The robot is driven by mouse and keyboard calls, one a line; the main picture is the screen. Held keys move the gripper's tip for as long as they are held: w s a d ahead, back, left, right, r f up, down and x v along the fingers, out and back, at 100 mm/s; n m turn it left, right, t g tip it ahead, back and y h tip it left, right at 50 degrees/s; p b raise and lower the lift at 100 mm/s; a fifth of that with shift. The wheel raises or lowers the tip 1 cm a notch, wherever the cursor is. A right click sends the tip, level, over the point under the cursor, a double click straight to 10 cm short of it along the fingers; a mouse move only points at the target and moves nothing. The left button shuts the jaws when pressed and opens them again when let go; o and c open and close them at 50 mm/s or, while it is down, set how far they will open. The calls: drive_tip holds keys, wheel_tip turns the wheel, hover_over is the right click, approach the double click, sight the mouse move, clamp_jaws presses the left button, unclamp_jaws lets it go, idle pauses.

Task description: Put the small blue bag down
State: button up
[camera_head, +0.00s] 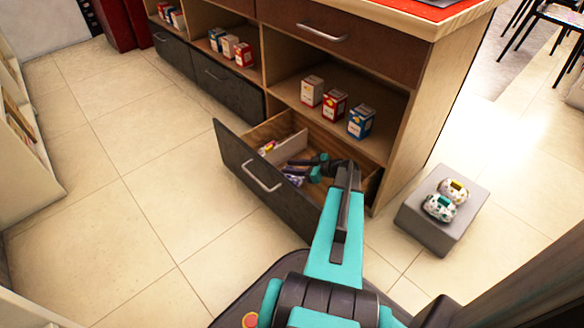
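My arm reaches into an open drawer (232,158) low in the wooden counter. My gripper (304,168) is inside the drawer, low over its contents. It is small and partly hidden by my arm, so its opening does not show clearly. A small blue-purple and white packet (292,178) is at the gripper's left, close to the drawer's front panel. It may be the small blue bag; whether the gripper holds it or is only beside it, I cannot tell.
Boxes (334,104) stand on the shelf above the drawer. Tiled floor (120,200) at left is clear.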

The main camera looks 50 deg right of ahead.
drive_tip(key=shift+r, duration=0.15)
drive_tip(key=shift+r+p, duration=0.6)
drive_tip(key=shift+p, duration=0.35)
drive_tip(key=p+v, duration=0.2)
drive_tip(key=v, duration=0.5)
drive_tip(key=shift+s, duration=0.25)
drive_tip(key=shift+f, duration=0.1)
